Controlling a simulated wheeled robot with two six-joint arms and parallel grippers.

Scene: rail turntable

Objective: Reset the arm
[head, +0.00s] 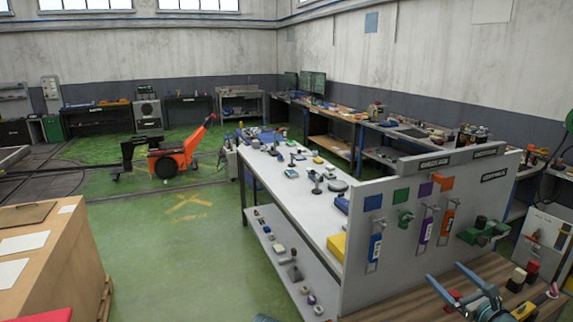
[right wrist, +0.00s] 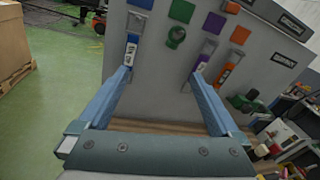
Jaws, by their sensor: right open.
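My right gripper (head: 444,271) is at the lower right of the head view, above a wooden bench top. Its two blue fingers are spread apart with nothing between them. In the right wrist view the open fingers (right wrist: 161,73) point at the upright grey panel. The panel (head: 360,270) carries blue, green, purple and orange squares. Below them hang a blue-labelled item (head: 375,247), a green item (head: 405,217), a purple-labelled item (head: 428,229) and an orange-labelled item (head: 447,223). My left gripper cannot be made out.
A long white bench (head: 305,205) with small parts runs behind the panel, with a lower shelf (head: 275,262). A green device (head: 484,233) is on the panel's right side. A wooden crate (head: 65,255) stands at left. An orange cart (head: 175,158) is farther back. Green floor between is open.

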